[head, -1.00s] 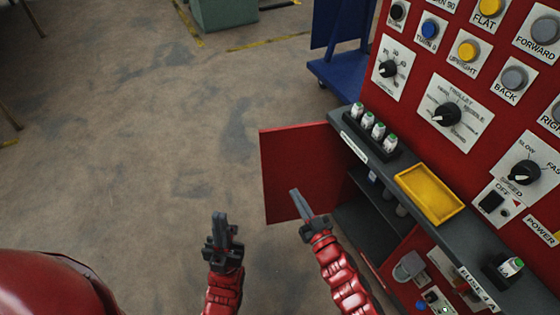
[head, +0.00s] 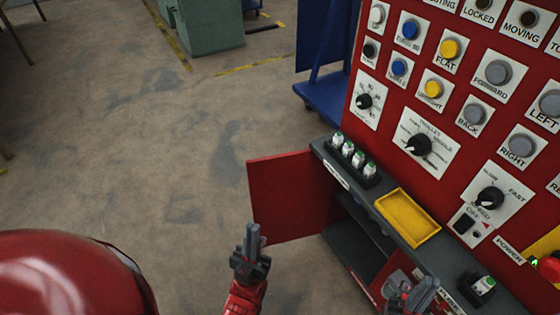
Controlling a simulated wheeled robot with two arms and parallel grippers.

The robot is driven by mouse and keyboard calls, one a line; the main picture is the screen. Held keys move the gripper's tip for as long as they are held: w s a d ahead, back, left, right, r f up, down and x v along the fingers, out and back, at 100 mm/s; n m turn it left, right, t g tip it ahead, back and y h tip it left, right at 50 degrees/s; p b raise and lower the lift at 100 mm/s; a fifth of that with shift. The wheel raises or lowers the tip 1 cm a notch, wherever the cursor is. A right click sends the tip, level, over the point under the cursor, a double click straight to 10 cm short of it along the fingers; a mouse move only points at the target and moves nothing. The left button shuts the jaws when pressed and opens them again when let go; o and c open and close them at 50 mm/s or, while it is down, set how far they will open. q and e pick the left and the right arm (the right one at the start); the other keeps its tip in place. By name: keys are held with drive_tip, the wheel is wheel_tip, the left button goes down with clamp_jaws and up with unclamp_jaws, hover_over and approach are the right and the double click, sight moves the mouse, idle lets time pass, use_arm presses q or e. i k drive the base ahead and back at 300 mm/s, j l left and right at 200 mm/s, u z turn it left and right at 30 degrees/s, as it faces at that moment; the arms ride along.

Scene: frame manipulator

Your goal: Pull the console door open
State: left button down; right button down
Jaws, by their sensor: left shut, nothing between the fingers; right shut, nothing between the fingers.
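The red console door (head: 290,196) stands swung out to the left of the red console (head: 392,95), showing the dark compartment (head: 355,235) under the grey ledge. My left gripper (head: 252,232) is shut and empty, upright in front of the door's lower left part in the picture; I cannot tell whether it touches the door. My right gripper (head: 427,287) is shut and empty at the bottom right, in front of the console's lower part, which it partly hides.
The grey ledge holds a yellow tray (head: 408,218), a rack of green-topped fuses (head: 353,160) and a single fuse holder (head: 478,287). A blue cart (head: 322,95) and a green cabinet (head: 212,25) stand behind. The floor to the left is clear.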

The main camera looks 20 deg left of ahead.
sight(290, 194)
drive_tip(key=i+j+z, duration=0.15)
drive_tip(key=j+z, duration=0.9)
drive_tip(key=j, duration=0.55)
drive_tip(key=j+z, duration=0.1)
drive_tip(key=j, duration=0.5)
drive_tip(key=j+z, duration=0.15)
drive_tip(key=j, duration=0.5)
drive_tip(key=k+j+z, duration=0.1)
drive_tip(key=j, duration=0.5)
drive_tip(key=k+j+z, duration=0.1)
drive_tip(key=j, duration=0.5)
drive_tip(key=k+j, duration=0.1)
drive_tip(key=j, duration=0.35)
drive_tip(key=k+j, duration=0.1)
drive_tip(key=j, duration=0.8)
drive_tip(key=k+j, duration=0.15)
drive_tip(key=j, duration=0.25)
